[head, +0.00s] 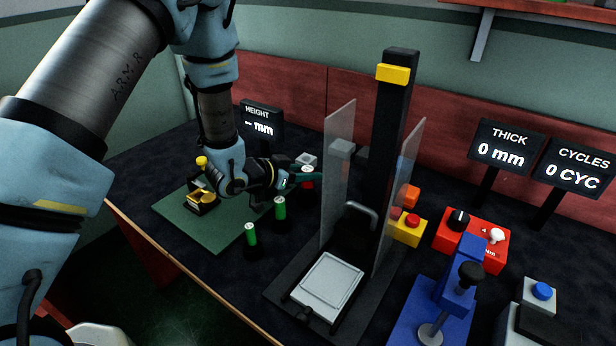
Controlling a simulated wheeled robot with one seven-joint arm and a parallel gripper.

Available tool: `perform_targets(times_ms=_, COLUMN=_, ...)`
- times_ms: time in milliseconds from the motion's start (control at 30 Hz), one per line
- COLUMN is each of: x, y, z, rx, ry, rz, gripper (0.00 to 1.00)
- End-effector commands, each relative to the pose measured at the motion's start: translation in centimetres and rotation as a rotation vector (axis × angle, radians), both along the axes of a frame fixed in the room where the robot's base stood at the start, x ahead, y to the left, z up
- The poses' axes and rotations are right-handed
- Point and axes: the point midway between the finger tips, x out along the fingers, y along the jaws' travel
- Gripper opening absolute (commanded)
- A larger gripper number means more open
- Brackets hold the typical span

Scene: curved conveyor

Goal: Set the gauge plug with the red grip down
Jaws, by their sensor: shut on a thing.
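My gripper (298,179) is at the end of my arm, low over the dark table, just left of the tall stand. It is shut on the gauge plug with the red grip (308,184); only a small red patch and a pale top show, and the fingers cover the rest. I cannot tell whether the plug's lower end touches anything. Two green-gripped plugs stand upright in dark holders in front of the gripper: one nearer it (280,208) and one closer to the table's front edge (251,235).
A black stand (393,130) with clear side panels (338,165) rises right of the gripper. A green mat (185,222) with a yellow-and-black device lies left. A height display (262,124) stands behind. A red control box (470,240) and blue fixture (440,295) are at right.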

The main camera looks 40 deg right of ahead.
Motion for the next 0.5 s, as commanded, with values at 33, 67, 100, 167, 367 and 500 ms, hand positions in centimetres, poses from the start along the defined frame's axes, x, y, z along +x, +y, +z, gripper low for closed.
perform_targets(times_ms=33, x=0.0, y=0.0, z=-0.6, rx=0.001, ry=0.001, rz=-0.001, gripper=0.00)
perform_targets(times_ms=67, x=0.0, y=0.0, z=-0.9, rx=0.000, ry=0.001, rz=-0.001, gripper=0.00)
perform_targets(times_ms=100, x=0.0, y=0.0, z=-1.3, rx=0.000, ry=0.000, rz=-0.001, gripper=0.00)
perform_targets(times_ms=167, x=0.0, y=0.0, z=-1.6, rx=0.000, ry=0.000, rz=0.000, gripper=0.00)
perform_targets(times_ms=367, x=0.0, y=-0.1, z=-1.8, rx=-0.002, ry=-0.001, rz=0.000, gripper=0.00)
perform_targets(times_ms=500, x=0.0, y=0.0, z=-2.0, rx=-0.002, ry=-0.001, rz=0.000, gripper=0.00)
